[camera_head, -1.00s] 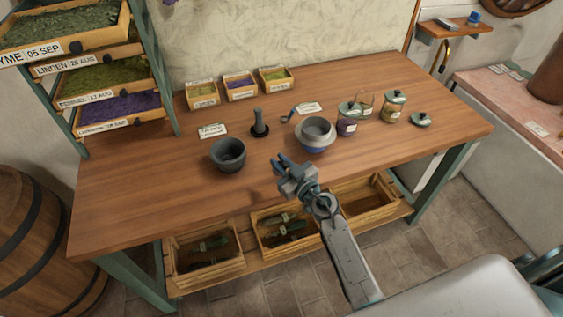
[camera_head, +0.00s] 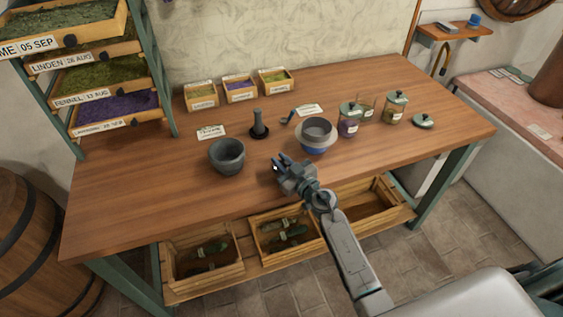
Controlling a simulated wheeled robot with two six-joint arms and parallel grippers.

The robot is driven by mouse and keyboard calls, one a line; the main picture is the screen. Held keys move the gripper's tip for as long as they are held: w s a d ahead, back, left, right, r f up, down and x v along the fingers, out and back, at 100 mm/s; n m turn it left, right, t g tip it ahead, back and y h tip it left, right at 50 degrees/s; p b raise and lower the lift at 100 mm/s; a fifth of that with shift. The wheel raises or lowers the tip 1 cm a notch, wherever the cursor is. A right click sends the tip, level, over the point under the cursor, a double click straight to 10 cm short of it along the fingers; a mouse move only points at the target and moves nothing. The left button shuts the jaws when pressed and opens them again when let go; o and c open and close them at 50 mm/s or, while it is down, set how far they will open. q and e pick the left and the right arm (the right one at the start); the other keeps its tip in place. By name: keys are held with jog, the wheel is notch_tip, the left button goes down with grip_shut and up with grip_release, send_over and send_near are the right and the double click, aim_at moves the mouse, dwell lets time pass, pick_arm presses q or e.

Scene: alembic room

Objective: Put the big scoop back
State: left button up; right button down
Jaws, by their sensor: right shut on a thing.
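My right gripper (camera_head: 281,167) is above the front part of the wooden table (camera_head: 130,205), to the right of the dark mortar and in front of the grey-blue bowl. It is shut on a small grey thing, which seems to be the big scoop; its shape is mostly hidden by the jaws. A small dark scoop-like tool (camera_head: 288,119) lies at the back of the table beside a white label card (camera_head: 309,110). Another card (camera_head: 211,131) lies further left, with bare wood around it. My left gripper is out of view.
The dark mortar (camera_head: 227,157), the pestle on its stand (camera_head: 259,125) and the grey-blue bowl (camera_head: 316,137) stand mid-table. Jars (camera_head: 348,122) and a loose lid (camera_head: 424,121) are to the right. Small herb boxes (camera_head: 240,91) line the back. The table's front left is clear.

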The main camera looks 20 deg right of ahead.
jog(key=c, duration=1.4)
grip_release()
jog(key=shift+f, duration=0.1)
jog(key=shift+r, duration=0.25)
jog(key=v, duration=1.2)
